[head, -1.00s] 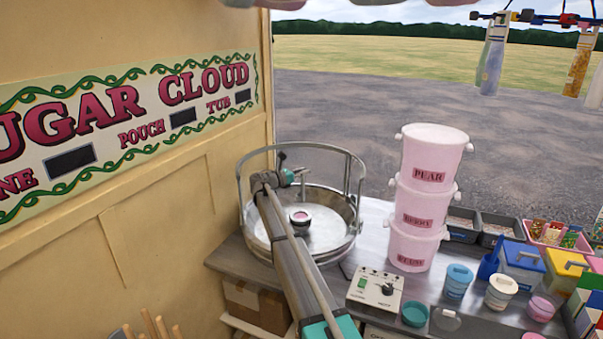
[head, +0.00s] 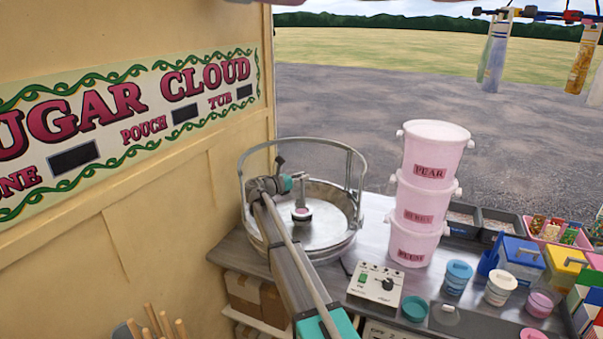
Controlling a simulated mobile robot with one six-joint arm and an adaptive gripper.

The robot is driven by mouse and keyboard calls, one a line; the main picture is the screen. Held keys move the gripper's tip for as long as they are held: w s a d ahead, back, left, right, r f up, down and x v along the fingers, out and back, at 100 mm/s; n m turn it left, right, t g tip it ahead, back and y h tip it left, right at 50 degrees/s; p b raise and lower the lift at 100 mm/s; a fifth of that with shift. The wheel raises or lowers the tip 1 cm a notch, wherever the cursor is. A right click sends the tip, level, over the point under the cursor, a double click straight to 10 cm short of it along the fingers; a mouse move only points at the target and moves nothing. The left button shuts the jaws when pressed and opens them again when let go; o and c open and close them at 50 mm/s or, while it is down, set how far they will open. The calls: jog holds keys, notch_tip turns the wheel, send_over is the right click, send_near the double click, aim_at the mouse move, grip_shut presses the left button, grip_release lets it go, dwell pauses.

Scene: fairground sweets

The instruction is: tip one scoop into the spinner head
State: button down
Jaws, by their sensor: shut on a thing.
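The spinner head (head: 302,214) is a small round cup with pink in it. It stands in the middle of the wide metal spinner bowl (head: 334,240), which has a raised hoop rail. My arm reaches in from the bottom, and my gripper (head: 299,185) is over the bowl, just above the spinner head in the picture. It is shut on the scoop, which is small and hard to make out here. A narrow grey shape hangs down from the gripper towards the head. I cannot tell whether it touches the head, or whether sugar is falling.
Three stacked pink tubs (head: 418,215) stand right of the bowl. A control box (head: 375,284) with a green switch and dark knob sits in front. The sign wall (head: 150,220) closes the left.

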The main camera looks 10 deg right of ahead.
jog(key=s+a+r+p, duration=0.1)
jog(key=s+a, duration=0.1)
jog(key=s, duration=0.6)
jog(key=s+a+r, duration=0.1)
jog(key=s+a, duration=0.1)
jog(key=s, duration=0.6)
jog(key=shift+s+a+p, duration=0.3)
jog(key=shift+a+p, duration=0.1)
